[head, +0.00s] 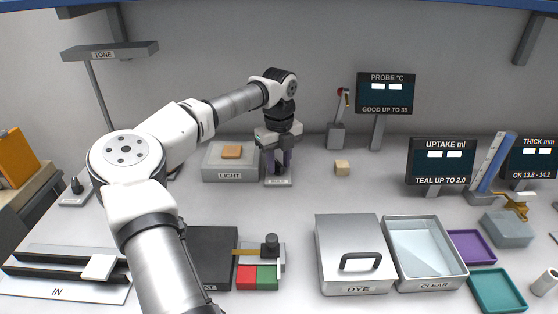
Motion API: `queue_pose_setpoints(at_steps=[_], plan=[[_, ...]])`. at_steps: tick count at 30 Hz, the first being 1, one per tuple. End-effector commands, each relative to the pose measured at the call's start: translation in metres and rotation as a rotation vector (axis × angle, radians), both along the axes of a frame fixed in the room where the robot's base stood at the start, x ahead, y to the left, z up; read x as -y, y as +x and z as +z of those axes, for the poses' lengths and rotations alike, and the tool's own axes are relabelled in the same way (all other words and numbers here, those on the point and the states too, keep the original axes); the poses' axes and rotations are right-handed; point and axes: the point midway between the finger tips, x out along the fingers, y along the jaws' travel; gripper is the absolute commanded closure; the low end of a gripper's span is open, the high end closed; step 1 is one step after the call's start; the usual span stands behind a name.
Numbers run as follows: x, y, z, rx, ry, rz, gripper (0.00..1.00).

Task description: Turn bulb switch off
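My gripper (278,165) points down over a small grey base plate (278,182) just right of the box marked LIGHT. A dark part shows between or behind the fingers on that plate; it may be a switch. The plate's label is too small to read. I cannot tell whether the fingers touch the dark part or how far apart they are. The LIGHT box (218,172) has an orange-tan block (232,152) on top. Another small plate with a dark knob (76,186) stands at the far left; its label is also unreadable. No bulb is clearly visible.
A small tan cube (342,168) lies right of my gripper, with a probe stand (336,136) behind it. The lidded DYE box (355,290) and CLEAR tray (435,286) stand at front right.

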Motion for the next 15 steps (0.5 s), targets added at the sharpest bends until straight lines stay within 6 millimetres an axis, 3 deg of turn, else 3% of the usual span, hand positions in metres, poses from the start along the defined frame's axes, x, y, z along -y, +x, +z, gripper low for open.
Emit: queue_pose_setpoints(at_steps=[5,15], plan=[[0.000,0.000,0.012,0.001,0.001,0.000,0.67],[0.000,0.000,0.086,0.004,0.000,0.002,0.67]])
